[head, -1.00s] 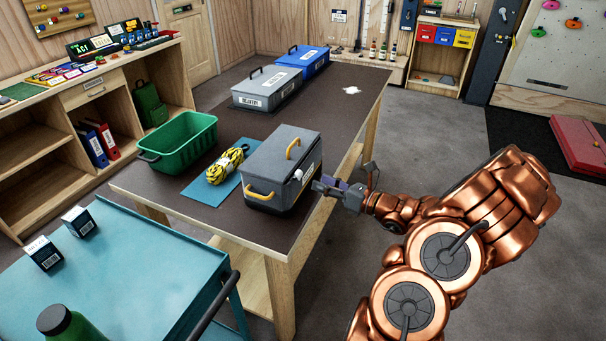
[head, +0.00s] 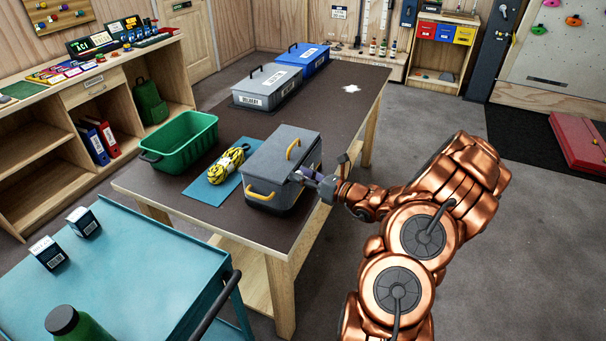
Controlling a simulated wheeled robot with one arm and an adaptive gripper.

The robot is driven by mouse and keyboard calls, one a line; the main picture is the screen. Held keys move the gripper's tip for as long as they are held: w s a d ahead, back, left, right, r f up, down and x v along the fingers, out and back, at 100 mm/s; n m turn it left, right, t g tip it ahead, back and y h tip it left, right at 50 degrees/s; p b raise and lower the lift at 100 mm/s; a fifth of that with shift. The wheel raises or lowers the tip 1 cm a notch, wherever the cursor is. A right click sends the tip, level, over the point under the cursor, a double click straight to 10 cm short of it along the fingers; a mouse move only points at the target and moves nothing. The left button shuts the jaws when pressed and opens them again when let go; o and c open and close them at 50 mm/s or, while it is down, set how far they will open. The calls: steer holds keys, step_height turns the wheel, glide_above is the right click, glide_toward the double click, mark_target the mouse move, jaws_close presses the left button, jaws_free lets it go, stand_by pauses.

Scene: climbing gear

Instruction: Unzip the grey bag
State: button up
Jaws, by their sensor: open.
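The grey bag (head: 268,168) stands upright on the dark-topped table near its front edge. It has a yellow handle (head: 293,149) on top and another on its front side. Its lid looks closed. My gripper (head: 302,176) is at the bag's right side, reaching in from the right, with its fingertips close to the wall just below the lid. It is open. Its fingers cover the spot of the small pale zip tab, so I cannot tell whether they touch it.
A yellow-black rope coil (head: 229,160) on a blue mat (head: 205,190) and a green crate (head: 188,148) stand left of the bag. A grey box (head: 266,88) and a blue box (head: 303,62) are farther back. A teal cart (head: 150,285) stands in front.

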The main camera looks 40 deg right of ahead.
jaws_close()
stand_by(0.3)
steer(key=shift+d, duration=0.1)
stand_by(0.4)
